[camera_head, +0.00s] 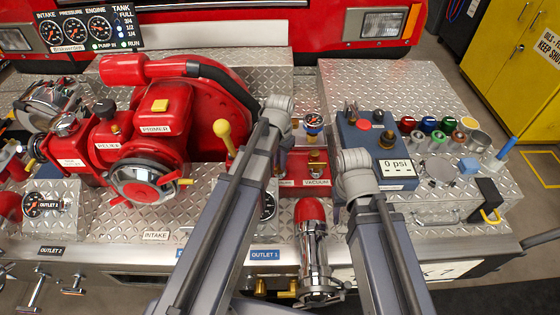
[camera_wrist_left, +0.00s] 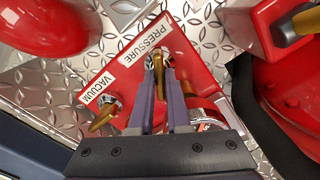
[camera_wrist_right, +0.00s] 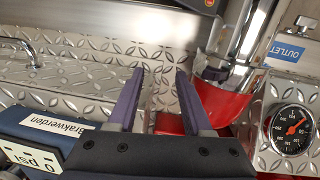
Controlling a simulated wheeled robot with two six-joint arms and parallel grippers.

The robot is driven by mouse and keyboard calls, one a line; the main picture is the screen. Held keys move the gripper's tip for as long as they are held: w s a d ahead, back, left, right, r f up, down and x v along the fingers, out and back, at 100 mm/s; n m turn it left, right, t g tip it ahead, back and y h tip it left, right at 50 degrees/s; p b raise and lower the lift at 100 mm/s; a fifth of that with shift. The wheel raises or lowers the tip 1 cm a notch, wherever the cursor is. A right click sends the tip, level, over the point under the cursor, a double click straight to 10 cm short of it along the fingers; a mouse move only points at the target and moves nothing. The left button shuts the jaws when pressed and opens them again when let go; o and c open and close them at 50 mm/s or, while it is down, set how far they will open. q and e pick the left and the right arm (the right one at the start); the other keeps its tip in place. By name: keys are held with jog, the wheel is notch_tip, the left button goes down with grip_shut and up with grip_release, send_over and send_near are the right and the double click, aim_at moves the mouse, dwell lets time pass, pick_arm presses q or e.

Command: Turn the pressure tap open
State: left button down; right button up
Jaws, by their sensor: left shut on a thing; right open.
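The pressure tap (camera_wrist_left: 159,60) is a small brass lever on a red plate beside the PRESSURE label (camera_wrist_left: 145,42). My left gripper (camera_wrist_left: 160,82) is shut on its lever in the left wrist view. In the head view my left arm hides most of this tap. The vacuum tap (camera_wrist_left: 104,116), also brass, sits beside it by the VACUUM label (camera_wrist_left: 97,87); it also shows in the head view (camera_head: 316,163). My right gripper (camera_wrist_right: 158,85) is open and empty above the diamond plate, apart from the taps.
A red pump (camera_head: 150,130) with a yellow-knobbed lever (camera_head: 222,130) stands left of the taps. A blue box with a 0 psi display (camera_head: 397,168) stands at right. A red-topped outlet (camera_head: 310,210) and a gauge (camera_wrist_right: 290,129) lie near my right gripper.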

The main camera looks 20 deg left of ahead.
pick_arm(q)
jog(key=n, duration=0.6)
jog(key=shift+n, duration=0.3)
jog(key=shift+s, duration=0.1)
dwell(0.4)
jog(key=c, duration=1.2)
grip_release()
jog(key=shift+o, duration=0.2)
notch_tip(320, 180, up, 8)
jog(key=p, duration=0.8)
jog(key=shift+f, duration=0.1)
